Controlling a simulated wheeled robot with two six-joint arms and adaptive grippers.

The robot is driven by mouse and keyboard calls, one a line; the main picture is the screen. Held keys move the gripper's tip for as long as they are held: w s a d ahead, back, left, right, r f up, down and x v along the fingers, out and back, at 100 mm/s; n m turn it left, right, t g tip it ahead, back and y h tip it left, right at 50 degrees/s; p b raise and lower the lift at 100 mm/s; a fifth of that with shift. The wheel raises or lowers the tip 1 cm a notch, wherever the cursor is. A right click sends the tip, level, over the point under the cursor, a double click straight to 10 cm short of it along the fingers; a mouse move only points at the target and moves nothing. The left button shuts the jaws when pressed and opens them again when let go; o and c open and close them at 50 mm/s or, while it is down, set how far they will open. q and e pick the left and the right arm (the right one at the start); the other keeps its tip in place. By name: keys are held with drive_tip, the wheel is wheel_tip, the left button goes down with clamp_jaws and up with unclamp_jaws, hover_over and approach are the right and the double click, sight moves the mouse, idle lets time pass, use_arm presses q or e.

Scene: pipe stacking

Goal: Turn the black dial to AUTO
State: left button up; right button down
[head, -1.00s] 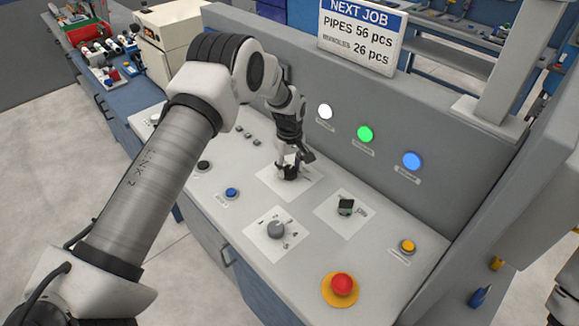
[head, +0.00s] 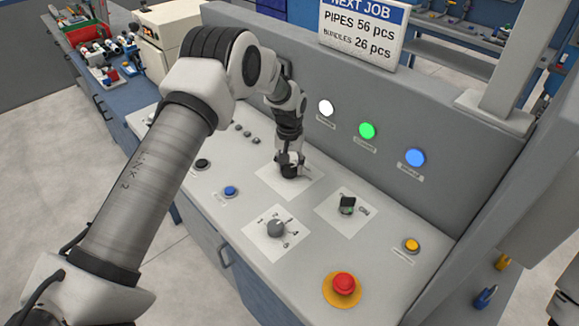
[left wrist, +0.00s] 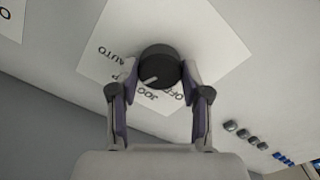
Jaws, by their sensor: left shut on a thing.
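The black dial (left wrist: 158,66) sits on a white label plate (left wrist: 215,35) in the left wrist view. The word AUTO lies to its left, with JOG and OFF below it. The dial's white pointer line faces lower left, between JOG and a label partly hidden by a finger, and away from AUTO. My left gripper (left wrist: 158,80) is shut on the dial, one finger on each side. In the head view my left gripper (head: 289,166) stands over the dial (head: 289,172) and hides much of it. My right gripper is not in view.
Nearby on the grey console are a grey selector knob (head: 277,228), a black switch (head: 347,205), a blue button (head: 230,191), a yellow button (head: 411,245) and a red mushroom button (head: 343,283). The upright panel behind carries white, green and blue lamps (head: 415,157).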

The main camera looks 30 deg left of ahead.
sight(290, 167)
use_arm(q)
drive_tip(key=m, duration=0.4)
drive_tip(key=shift+s+f+b, duration=0.1)
drive_tip(key=shift+f+b, duration=0.15)
drive_tip(key=shift+b, duration=0.1)
drive_tip(key=shift+m, duration=1.8)
drive_tip(key=o, duration=0.9)
drive_tip(key=shift+o, duration=1.2)
drive_tip(key=shift+w, duration=0.2)
drive_tip(key=shift+r, duration=0.1)
wheel_tip(290, 167, up, 12)
